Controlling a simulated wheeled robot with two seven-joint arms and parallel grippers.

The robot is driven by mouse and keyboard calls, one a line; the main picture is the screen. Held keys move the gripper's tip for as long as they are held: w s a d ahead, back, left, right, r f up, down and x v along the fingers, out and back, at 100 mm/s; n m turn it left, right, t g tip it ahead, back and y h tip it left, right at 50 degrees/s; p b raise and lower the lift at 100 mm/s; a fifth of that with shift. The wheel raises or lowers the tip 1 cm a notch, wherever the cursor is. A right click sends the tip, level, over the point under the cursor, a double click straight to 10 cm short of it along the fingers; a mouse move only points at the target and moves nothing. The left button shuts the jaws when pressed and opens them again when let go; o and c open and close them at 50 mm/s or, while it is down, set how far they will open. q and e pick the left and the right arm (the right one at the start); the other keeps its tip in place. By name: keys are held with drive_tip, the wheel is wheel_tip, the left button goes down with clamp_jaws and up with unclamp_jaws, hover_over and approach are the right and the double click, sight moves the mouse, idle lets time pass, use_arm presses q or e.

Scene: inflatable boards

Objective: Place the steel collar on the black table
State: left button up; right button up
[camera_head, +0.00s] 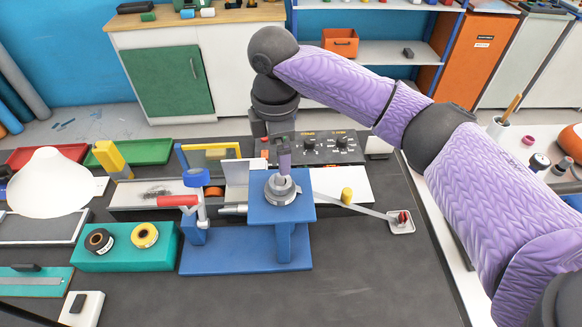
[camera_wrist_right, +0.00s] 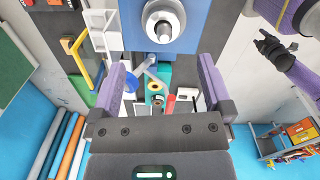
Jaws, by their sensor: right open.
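The steel collar (camera_head: 281,196) is a grey ring on top of the blue stand (camera_head: 262,212), around a short upright post. It also shows at the top of the right wrist view (camera_wrist_right: 151,22). My right gripper (camera_head: 284,168) points down close over the collar and partly covers it. In the right wrist view its purple fingers (camera_wrist_right: 161,62) are apart with nothing held between them. The black table (camera_head: 365,275) is the dark bench top under the stand. In the right wrist view a dark end of my left arm (camera_wrist_right: 272,46) shows at the upper right, too small to read its jaws.
A teal block (camera_head: 110,260) with two spools lies left of the stand. A red-handled clamp (camera_head: 178,201) and white panel (camera_head: 236,172) stand close by. A control box (camera_head: 318,148) is behind. The table's front right is clear.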

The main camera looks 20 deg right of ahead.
sight(280, 178)
drive_tip(key=f, duration=0.8)
drive_tip(key=shift+s+b, duration=0.2)
drive_tip(key=shift+b, duration=0.1)
drive_tip(key=shift+a+r, duration=0.1)
clamp_jaws()
